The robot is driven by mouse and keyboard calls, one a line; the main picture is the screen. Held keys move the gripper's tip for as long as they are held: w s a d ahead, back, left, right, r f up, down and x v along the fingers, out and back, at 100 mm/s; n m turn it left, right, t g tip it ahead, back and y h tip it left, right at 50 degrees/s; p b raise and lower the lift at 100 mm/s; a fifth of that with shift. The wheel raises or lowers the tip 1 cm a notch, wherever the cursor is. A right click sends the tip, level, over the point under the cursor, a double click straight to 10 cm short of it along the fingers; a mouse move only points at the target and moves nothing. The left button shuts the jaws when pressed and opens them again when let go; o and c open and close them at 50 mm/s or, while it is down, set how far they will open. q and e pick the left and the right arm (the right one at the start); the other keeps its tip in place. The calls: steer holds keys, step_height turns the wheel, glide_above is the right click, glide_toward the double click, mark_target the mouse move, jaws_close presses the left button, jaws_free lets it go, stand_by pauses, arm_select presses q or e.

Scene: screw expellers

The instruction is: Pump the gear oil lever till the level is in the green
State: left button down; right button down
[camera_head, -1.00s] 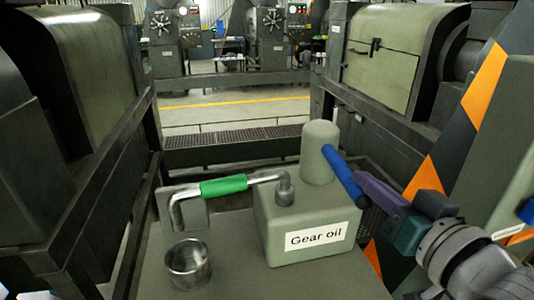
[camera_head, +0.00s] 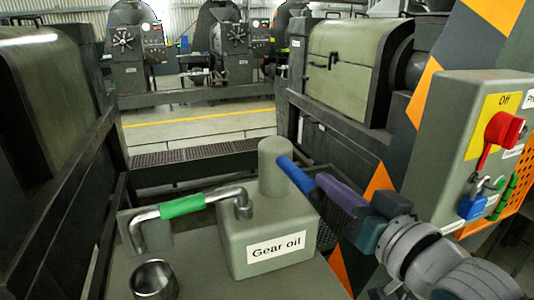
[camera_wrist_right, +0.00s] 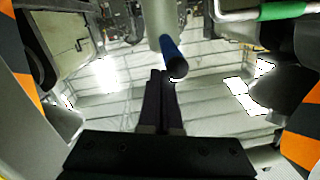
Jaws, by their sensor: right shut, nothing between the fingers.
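The grey gear oil box (camera_head: 232,240) carries a white "Gear oil" label and an upright grey cylinder (camera_head: 273,172). A blue lever (camera_head: 298,178) slopes from the cylinder down to the right. My right gripper (camera_head: 325,184), with purple fingers, is at the lever's lower end, shut with nothing between its fingers. In the right wrist view, the lever's round end (camera_wrist_right: 176,67) shows just beyond the shut fingertips (camera_wrist_right: 162,74); I cannot tell whether they touch. A bent metal pipe with a green sleeve (camera_head: 182,206) joins the box top. No level reading is clear. My left gripper is out of view.
An open metal cup (camera_head: 154,279) stands on the grey surface at the front left. A control box (camera_head: 470,130) with a red switch and padlocks stands at the right. Dark machine frames flank both sides, and an orange-striped panel (camera_head: 424,92) is close to my right arm.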

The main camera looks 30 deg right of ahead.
steer(key=s+a+b, duration=0.1)
steer(key=s, duration=0.8)
steer(key=shift+s+a+f+b, duration=0.25)
steer(key=shift+a+b, duration=0.15)
stand_by(0.9)
